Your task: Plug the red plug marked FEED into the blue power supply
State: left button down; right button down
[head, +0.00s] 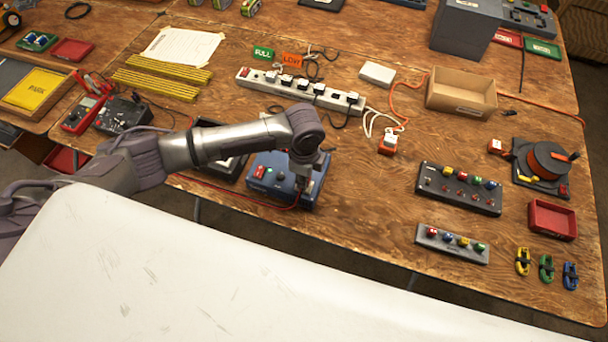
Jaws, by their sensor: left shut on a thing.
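The blue power supply (262,161) sits near the front edge of the wooden table, with a red switch and a green light on top. My left gripper (301,184) points down over its right part and is shut. A thin red lead (268,207) runs along the front of the power supply and curves up to my fingertips. The red plug at the lead's end is mostly hidden between the fingers, and I cannot read its marking. I cannot tell whether it touches a socket. My right gripper is not in view.
A black-edged box (232,168) stands close left of the power supply. Behind is a white power strip (300,91) with several black plugs. An orange-red plug (388,145) and a dark switch panel (459,189) lie to the right. Bare table lies between the supply and the panels.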

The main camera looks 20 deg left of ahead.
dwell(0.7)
pick_arm(q)
jog(key=shift+p, duration=0.35)
jog(key=shift+f, duration=0.45)
dwell(0.4)
jog(key=shift+p, duration=0.3)
dwell(0.5)
jog(key=shift+f, duration=0.15)
dwell(0.6)
jog(key=c, duration=0.6)
grip_release()
